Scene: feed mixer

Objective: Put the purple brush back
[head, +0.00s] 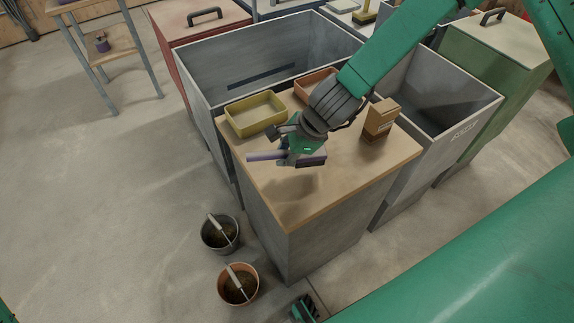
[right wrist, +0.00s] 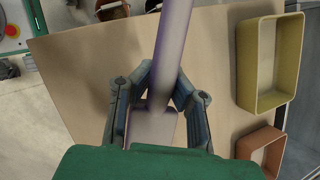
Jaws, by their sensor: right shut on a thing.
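The purple brush (head: 265,156) is in my right gripper (head: 297,148), held above the wooden counter top (head: 290,198). Its pale purple handle points left in the head view, and the dark-edged head lies under the gripper. In the right wrist view the brush (right wrist: 172,50) runs between the two fingers of the right gripper (right wrist: 160,95), which are shut on it. The brush casts a shadow on the counter and looks clear of it.
A yellow tray (head: 257,113), an orange tray (head: 313,84) and a brown box (head: 380,120) stand on the counter. Two buckets, grey (head: 220,233) and orange (head: 238,285), stand on the floor. A rack (head: 88,24) at upper left holds a small purple item (head: 102,43).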

